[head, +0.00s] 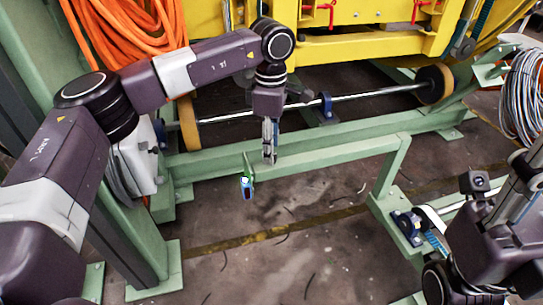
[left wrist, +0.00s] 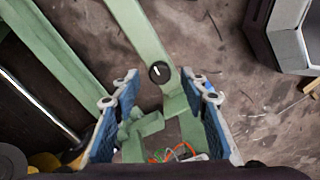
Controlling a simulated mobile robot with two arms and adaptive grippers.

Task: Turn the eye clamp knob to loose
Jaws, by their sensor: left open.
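A round black knob (left wrist: 158,71) with a white pointer mark sits on a green beam in the left wrist view. It appears between the tips of my left gripper (left wrist: 159,88), whose two blue-padded fingers are spread and empty. I cannot tell how far the knob is from the fingertips. In the head view my left gripper (head: 269,156) points down by the green frame rail. The knob cannot be made out there. A small blue part (head: 247,187) hangs below the gripper on a green bracket. My right gripper cannot be made out; only parts of my right arm show at lower right.
A green frame (head: 330,157) runs behind and beside the left gripper. A steel shaft with tan rollers (head: 189,124) lies behind it. Orange cable (head: 125,30) hangs at upper left, and a yellow machine (head: 375,45) stands at the back. The floor in front is open.

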